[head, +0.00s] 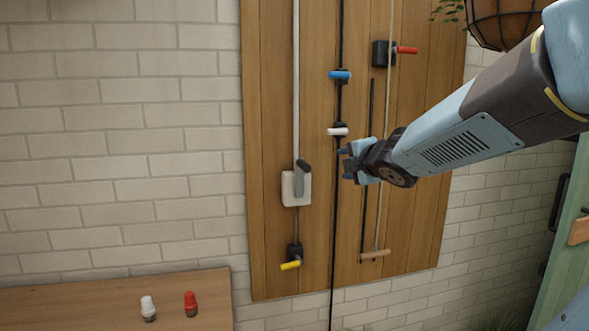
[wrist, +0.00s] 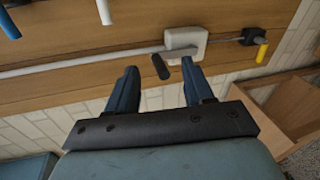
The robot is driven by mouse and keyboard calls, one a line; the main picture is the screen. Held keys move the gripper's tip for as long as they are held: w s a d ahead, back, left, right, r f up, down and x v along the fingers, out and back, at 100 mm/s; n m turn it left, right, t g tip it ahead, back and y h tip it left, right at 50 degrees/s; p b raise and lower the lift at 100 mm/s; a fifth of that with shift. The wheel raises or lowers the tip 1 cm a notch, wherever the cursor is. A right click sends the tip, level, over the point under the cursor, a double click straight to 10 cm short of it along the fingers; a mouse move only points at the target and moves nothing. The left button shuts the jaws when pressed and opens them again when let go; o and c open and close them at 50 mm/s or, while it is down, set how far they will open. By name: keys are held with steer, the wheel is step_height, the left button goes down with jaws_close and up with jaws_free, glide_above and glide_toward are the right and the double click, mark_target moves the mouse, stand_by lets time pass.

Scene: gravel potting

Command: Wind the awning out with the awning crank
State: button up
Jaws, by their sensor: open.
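A pale gearbox (head: 289,188) is mounted on the wooden board, with a grey crank arm and a dark grip (head: 304,166). A grey pipe runs up from it. It looks like the awning crank, but no label shows. My gripper (head: 345,164) is open and empty, to the right of the gearbox, its fingers pointing left. In the wrist view my fingers (wrist: 160,72) are apart, and the dark grip (wrist: 161,67) appears between their tips. The pale gearbox (wrist: 185,41) is behind it. I cannot tell the remaining distance. The awning is not in view.
Other handles are on the board: blue (head: 340,75), white (head: 337,131), yellow (head: 291,265), red (head: 407,50) and a wooden one (head: 375,254). A wooden table (head: 80,305) at lower left bears a white-topped (head: 148,308) and a red-topped (head: 190,303) shaker-like item.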

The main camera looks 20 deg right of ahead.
mark_target(304, 167)
steer(key=w+a+f+n+y, duration=0.1)
steer(key=w+a+n, duration=0.1)
steer(key=w, duration=0.2)
steer(key=w+a+f+n+y, duration=0.1)
steer(key=w+a+n, duration=0.1)
steer(key=w, duration=0.3)
steer(key=w+a+f+n+y, duration=0.1)
steer(key=w+a+n+y, duration=0.1)
steer(key=w+a+n, duration=0.1)
steer(key=shift+w+f+n, duration=0.2)
steer(key=shift+w+n, duration=0.05)
steer(key=shift+w, duration=0.3)
steer(key=shift+w+f+n, duration=0.2)
steer(key=shift+w+n, duration=0.05)
steer(key=shift+w, duration=0.25)
steer(key=shift+c, duration=0.4)
jaws_close()
